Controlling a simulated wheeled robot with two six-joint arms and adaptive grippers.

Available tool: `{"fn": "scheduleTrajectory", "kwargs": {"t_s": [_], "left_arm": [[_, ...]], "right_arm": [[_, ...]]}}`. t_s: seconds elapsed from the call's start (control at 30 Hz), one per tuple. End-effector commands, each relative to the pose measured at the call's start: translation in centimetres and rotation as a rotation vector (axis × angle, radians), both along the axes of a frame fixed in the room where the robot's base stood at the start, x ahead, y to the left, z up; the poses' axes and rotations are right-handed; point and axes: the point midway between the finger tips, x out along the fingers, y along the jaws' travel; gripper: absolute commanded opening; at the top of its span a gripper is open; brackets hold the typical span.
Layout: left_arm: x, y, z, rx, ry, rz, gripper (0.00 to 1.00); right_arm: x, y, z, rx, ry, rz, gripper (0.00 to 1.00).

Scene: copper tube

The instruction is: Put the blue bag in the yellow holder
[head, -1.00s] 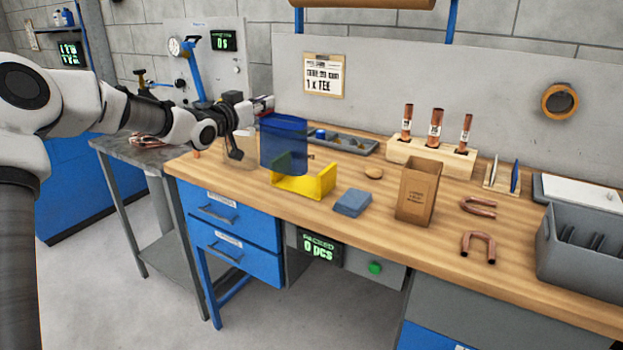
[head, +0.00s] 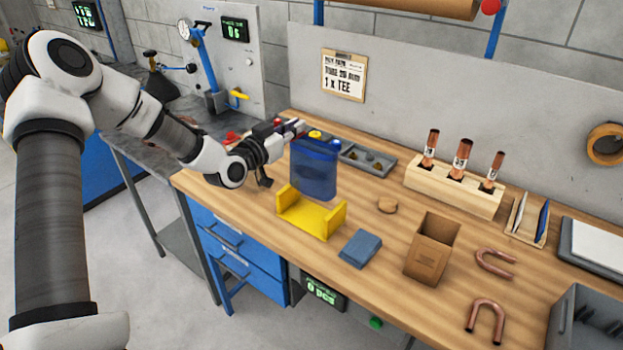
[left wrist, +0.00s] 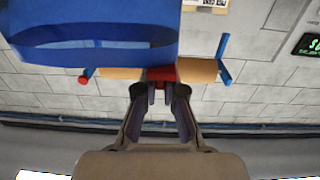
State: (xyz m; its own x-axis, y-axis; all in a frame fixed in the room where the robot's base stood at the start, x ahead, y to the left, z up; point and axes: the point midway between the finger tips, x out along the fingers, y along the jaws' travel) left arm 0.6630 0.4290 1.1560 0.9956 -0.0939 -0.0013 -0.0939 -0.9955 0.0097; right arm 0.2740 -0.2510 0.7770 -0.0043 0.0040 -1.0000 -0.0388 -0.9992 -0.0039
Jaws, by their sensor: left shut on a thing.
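The blue bag (head: 314,170) is translucent, upright and open at the top. It hangs behind and above the yellow holder (head: 312,219) in the head view, apart from it. The holder is a U-shaped cradle with two raised ends, empty on the bench. My left gripper (head: 294,127) is at the bag's upper left edge. In the left wrist view, the fingers (left wrist: 160,92) are closed at a small red tab (left wrist: 161,75) by the bag's rim; the blue bag (left wrist: 95,45) fills the upper left. My right gripper is not in view.
A blue block (head: 360,249) and a cardboard box (head: 432,252) stand right of the holder. A grey parts tray (head: 366,160) lies behind the bag. A wooden rack (head: 452,185) holds copper tubes. Bare bench lies in front of the holder.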

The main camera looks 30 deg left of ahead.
Motion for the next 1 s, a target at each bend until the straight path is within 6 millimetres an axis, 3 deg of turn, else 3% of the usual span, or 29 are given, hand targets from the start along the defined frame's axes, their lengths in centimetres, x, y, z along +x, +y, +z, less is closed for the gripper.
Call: {"fn": "scheduleTrajectory", "kwargs": {"t_s": [0.03,0.13,0.33,0.67,1.0], "left_arm": [[-0.7,-0.2,1.1,-0.004,0.004,0.006,0.00],[-1.4,-0.5,0.5,0.001,0.005,0.015,0.00],[-1.6,-0.5,-3.8,0.006,0.009,0.016,0.00],[-1.6,-0.5,-9.3,0.004,0.007,0.015,0.00],[-1.6,-0.5,-10.0,0.001,0.002,0.016,0.00]], "right_arm": [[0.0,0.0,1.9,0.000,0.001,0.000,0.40],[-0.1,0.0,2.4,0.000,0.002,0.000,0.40],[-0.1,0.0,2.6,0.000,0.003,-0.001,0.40],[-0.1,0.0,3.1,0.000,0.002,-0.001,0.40],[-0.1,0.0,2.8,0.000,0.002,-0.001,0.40]]}}
